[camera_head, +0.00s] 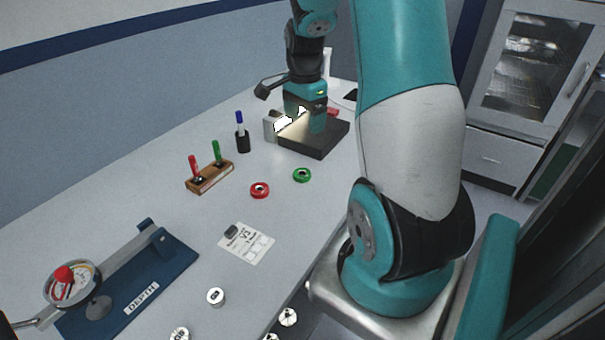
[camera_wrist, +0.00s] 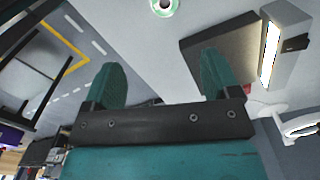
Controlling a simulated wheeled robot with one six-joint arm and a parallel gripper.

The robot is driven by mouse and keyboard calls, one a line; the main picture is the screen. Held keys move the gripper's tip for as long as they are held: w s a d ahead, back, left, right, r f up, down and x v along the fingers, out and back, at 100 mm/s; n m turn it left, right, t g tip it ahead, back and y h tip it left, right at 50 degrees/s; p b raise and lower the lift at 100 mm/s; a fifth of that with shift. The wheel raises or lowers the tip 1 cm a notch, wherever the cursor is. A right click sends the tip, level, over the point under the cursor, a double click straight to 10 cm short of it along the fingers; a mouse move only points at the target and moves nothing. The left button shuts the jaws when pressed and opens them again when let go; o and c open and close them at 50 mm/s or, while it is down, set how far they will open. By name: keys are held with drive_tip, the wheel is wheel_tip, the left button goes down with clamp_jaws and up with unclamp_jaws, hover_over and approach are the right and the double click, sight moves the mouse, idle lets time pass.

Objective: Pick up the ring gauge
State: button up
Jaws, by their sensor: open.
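Two ring gauges lie flat on the grey bench in the head view, a red ring (camera_head: 260,190) and a green ring (camera_head: 302,175) to its right. The task does not say which one is meant. The green ring (camera_wrist: 164,6) also shows at the top edge of the wrist view, cut off by the frame. My gripper (camera_wrist: 160,75) is open with nothing between its teal fingers. In the head view my gripper (camera_head: 305,118) is at the black block, farther back than both rings; its fingertips are hard to make out there.
A black block (camera_head: 318,140) with a lit white device stands at the back. A wooden stand (camera_head: 210,178) with red and green plug gauges and a black pen cup (camera_head: 242,143) are left of the rings. A blue depth gauge base (camera_head: 135,290) and a paper card (camera_head: 247,244) lie nearer.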

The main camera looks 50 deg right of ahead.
drive_tip(key=p, duration=0.1)
hover_over(302, 170)
drive_tip(key=s+a, duration=0.1)
drive_tip(key=s, duration=0.1)
drive_tip(key=f, duration=1.1)
drive_tip(key=shift+w+a+f, duration=0.1)
drive_tip(key=shift+w+f, duration=0.15)
drive_tip(key=shift+w+f+p, duration=0.2)
drive_tip(key=shift+f+p, duration=0.2)
drive_tip(key=shift+f, duration=0.95)
drive_tip(key=shift+w+f+p, duration=0.2)
drive_tip(key=shift+f+p, duration=0.15)
drive_tip(key=shift+f, duration=0.95)
drive_tip(key=c, duration=1.1)
drive_tip(key=shift+r, duration=0.15)
